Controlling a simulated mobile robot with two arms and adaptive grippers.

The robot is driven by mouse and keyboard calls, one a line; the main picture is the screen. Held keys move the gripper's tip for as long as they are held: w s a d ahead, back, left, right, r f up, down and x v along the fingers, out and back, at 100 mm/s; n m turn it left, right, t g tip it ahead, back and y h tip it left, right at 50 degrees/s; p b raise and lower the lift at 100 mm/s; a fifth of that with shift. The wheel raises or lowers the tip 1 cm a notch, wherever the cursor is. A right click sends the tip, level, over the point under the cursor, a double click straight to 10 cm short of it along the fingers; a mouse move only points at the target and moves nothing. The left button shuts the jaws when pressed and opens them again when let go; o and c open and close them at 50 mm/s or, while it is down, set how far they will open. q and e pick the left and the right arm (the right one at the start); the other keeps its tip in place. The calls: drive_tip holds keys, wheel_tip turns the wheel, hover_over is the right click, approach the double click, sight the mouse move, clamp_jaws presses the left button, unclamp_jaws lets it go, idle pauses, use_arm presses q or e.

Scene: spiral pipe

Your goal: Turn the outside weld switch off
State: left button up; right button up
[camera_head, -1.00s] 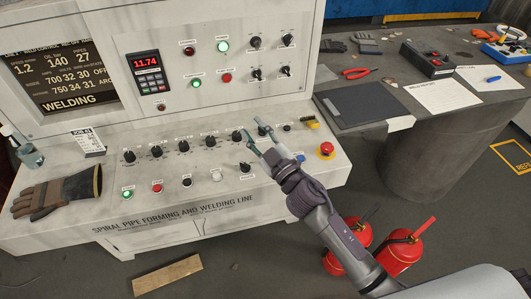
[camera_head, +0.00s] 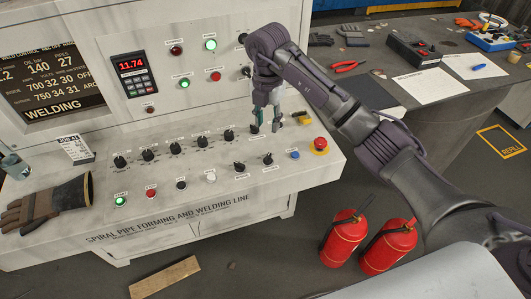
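The sloped control panel (camera_head: 215,185) carries a row of black knobs, including one at its left end (camera_head: 120,162) and one just left of my gripper (camera_head: 229,135). Two more black switches, a left one (camera_head: 239,167) and a right one (camera_head: 267,159), sit in the front row. The labels are too small to read, so I cannot tell which is the outside weld switch. My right gripper (camera_head: 265,126) points down at the back right of the panel, fingers apart, with no clear grasp. It hides part of the knob row. My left gripper is not in view.
A red emergency button (camera_head: 320,144) and a blue button (camera_head: 295,155) are right of the gripper. A work glove (camera_head: 45,205) lies on the panel's left end. Two fire extinguishers, one left (camera_head: 343,238) and one right (camera_head: 390,246), stand on the floor. A grey table (camera_head: 440,110) is at right.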

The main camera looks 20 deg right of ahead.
sight(267, 157)
wheel_tip(267, 157, down, 14)
drive_tip(key=p, duration=0.3)
drive_tip(key=shift+r, duration=0.2)
clamp_jaws()
